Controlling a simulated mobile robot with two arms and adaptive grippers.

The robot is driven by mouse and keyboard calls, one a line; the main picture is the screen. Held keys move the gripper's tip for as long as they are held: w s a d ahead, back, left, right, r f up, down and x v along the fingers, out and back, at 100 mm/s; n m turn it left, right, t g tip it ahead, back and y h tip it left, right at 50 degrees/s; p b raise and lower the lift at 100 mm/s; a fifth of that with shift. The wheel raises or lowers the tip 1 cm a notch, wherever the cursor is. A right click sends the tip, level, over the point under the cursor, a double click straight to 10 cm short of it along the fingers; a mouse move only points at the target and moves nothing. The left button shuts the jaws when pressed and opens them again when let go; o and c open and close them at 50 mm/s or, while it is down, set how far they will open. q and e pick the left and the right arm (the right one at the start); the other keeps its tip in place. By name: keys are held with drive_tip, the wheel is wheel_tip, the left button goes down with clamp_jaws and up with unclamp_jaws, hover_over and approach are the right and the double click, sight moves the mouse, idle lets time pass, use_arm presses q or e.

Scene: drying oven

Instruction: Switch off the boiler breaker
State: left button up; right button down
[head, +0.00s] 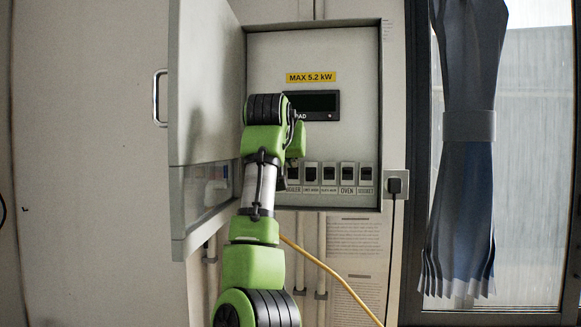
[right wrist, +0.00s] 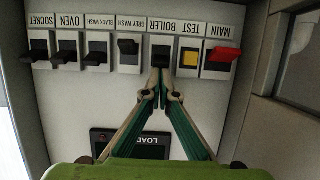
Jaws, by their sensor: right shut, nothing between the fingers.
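The boiler breaker (right wrist: 160,57) is a dark switch under the BOILER label, seen upside down in the right wrist view. Its lever position is hard to read. In the head view my arm hides most of it; its label shows low on the panel. My right gripper (right wrist: 161,82) is shut and empty, its fingertips together at the boiler breaker's edge. I cannot tell whether they touch it. In the head view its fingers are mostly hidden behind my green wrist. My left gripper is not in view.
In the wrist view, the yellow TEST button (right wrist: 190,60) and red MAIN switch (right wrist: 222,55) lie right of the boiler breaker; the grey wash breaker (right wrist: 128,47) lies left. The display (head: 312,104) sits above the breaker row. The cabinet door (head: 205,90) stands open at left.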

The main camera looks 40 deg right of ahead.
sight(292, 173)
drive_tip(key=f+h+b, duration=0.1)
drive_tip(key=b, duration=0.2)
drive_tip(key=f+t+h+b, duration=0.1)
drive_tip(key=b, duration=0.2)
drive_tip(key=a+f+t+h+b, duration=0.1)
drive_tip(key=b, duration=0.2)
drive_tip(key=shift+s+f, duration=0.25)
drive_tip(key=shift+s, duration=0.05)
drive_tip(key=shift+r+t, duration=0.3)
drive_tip(key=shift+r, duration=0.3)
drive_tip(key=shift+w+d, duration=0.1)
